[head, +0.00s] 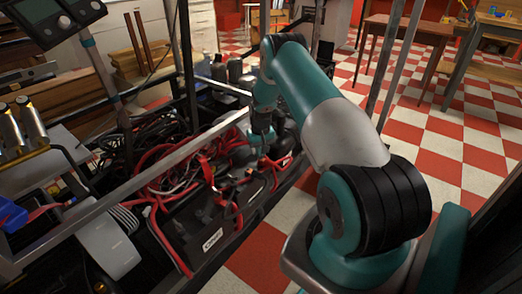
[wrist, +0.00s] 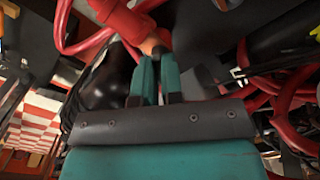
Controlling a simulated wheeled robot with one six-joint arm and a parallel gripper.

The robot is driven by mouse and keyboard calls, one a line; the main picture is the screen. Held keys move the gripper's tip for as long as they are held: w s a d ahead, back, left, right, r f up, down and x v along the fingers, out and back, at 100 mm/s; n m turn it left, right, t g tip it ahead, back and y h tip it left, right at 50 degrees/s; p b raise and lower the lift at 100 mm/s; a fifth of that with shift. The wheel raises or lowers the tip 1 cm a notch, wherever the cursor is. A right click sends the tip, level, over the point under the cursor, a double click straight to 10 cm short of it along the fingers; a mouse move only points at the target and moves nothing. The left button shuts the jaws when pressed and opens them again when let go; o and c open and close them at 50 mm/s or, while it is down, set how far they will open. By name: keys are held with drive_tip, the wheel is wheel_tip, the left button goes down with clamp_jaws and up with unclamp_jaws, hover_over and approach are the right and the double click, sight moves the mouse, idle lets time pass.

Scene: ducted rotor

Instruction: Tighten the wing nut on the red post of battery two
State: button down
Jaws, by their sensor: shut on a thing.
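My gripper (wrist: 156,60) fills the middle of the wrist view, with its two teal fingers close together. Between the tips is a small copper-coloured piece (wrist: 151,45), which looks like the wing nut, just below a thick red terminal cover or cable end (wrist: 122,18). The fingers hide most of this piece and the post. In the head view my gripper (head: 257,158) reaches down among red cables over the black batteries. The front black battery (head: 212,241) has a white label. I cannot tell which battery is number two.
Thick red cables (head: 168,178) loop over the batteries, close to my gripper. A metal rail (head: 150,165) and an upright post (head: 187,65) of the frame stand left of my arm. Dark cylinders (head: 236,72) stand behind. The checkered floor (head: 440,150) at right is mostly clear.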

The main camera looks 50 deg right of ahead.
drive_tip(key=m, duration=0.5)
drive_tip(key=shift+r+m, duration=0.1)
drive_tip(key=shift+m, duration=0.2)
drive_tip(key=m, duration=0.5)
drive_tip(key=shift+w+m, duration=0.1)
drive_tip(key=shift+m, duration=0.2)
drive_tip(key=shift+r, duration=0.1)
drive_tip(key=c, duration=1.3)
unclamp_jaws()
drive_tip(key=shift+c, duration=0.2)
drive_tip(key=shift+o, duration=0.5)
wheel_tip(320, 180, up, 17)
drive_tip(key=p, duration=0.3)
drive_tip(key=shift+r, duration=0.15)
